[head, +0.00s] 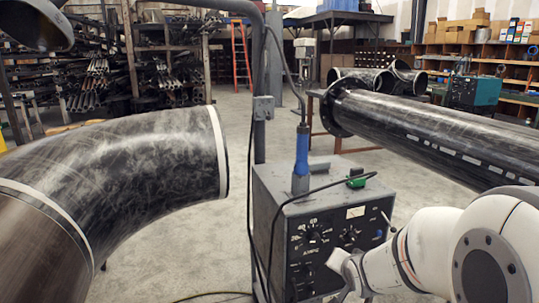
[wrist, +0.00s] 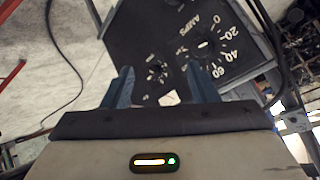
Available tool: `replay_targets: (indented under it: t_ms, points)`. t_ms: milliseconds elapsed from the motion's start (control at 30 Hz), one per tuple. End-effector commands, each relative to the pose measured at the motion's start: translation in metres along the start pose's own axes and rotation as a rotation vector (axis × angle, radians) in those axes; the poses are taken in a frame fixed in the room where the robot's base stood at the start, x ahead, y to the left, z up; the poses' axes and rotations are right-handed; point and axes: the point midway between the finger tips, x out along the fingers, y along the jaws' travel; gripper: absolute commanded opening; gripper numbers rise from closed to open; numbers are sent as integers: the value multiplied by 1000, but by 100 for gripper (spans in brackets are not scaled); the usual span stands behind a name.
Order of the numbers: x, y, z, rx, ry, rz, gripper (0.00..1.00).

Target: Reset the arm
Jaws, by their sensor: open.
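My arm (head: 420,255) reaches in from the lower right of the head view, in front of the right side of a grey machine box (head: 262,205). In the wrist view my gripper (wrist: 163,82) is open, with its two blue-grey fingers apart and nothing held between them. Behind the fingers is the box's black dial panel (wrist: 145,35), upside down, with an amps scale. The gap between fingertips and panel cannot be judged. In the head view I cannot make out the fingers clearly.
A black flanged pipe (head: 430,130) runs along the right, above my arm. A large pipe elbow (head: 140,165) fills the left. A blue-handled tool (head: 301,152) and a green clamp-like item (head: 356,180) are on the box. Cables hang around it. Concrete floor (head: 215,235) is open between.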

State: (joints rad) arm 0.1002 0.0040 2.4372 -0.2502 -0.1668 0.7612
Motion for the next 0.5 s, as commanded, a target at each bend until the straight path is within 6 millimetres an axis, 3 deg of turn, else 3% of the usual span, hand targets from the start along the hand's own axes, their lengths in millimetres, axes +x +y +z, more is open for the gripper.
replay_targets:
  t_ms: [33, 300, 400, 500]
  points:
    - [-36, -9, -14, -53, -33, 37, 53]
    - [-176, -15, -4, -356, -343, 178, 53]
    - [-221, -17, 4, -448, -459, 181, 53]
    - [-253, -18, 14, -517, -549, 170, 53]
